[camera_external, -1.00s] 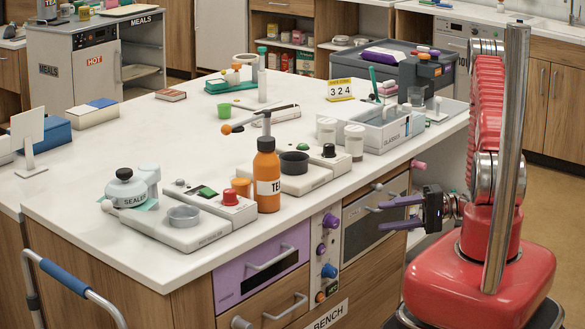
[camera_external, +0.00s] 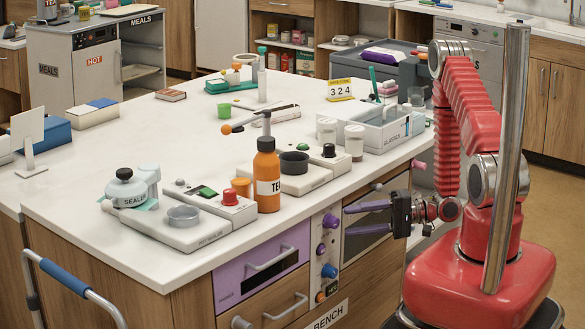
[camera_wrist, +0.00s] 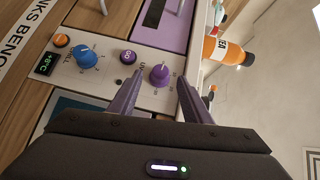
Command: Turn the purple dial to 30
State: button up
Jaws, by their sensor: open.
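The purple dial (camera_external: 330,221) is the upper knob on the pale control panel (camera_external: 318,275) of the bench front. In the wrist view the purple dial (camera_wrist: 160,76) sits between my two finger tips, with marks around it too small to read. My gripper (camera_external: 347,221) is open, its purple fingers pointing left towards the dial. In the wrist view my gripper (camera_wrist: 158,84) has one finger on each side of the dial. I cannot tell whether either finger touches it.
A small round purple button (camera_wrist: 127,57), a blue dial (camera_wrist: 87,54), an orange button (camera_wrist: 61,40) and a green display (camera_wrist: 47,64) share the panel. A purple drawer front (camera_external: 262,264) is left of the panel. An orange bottle (camera_external: 266,178) stands on the worktop above.

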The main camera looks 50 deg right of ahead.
aim_at(338, 224)
jog(key=shift+x, duration=2.15)
jog(key=shift+c, duration=0.6)
jog(key=c, duration=0.9)
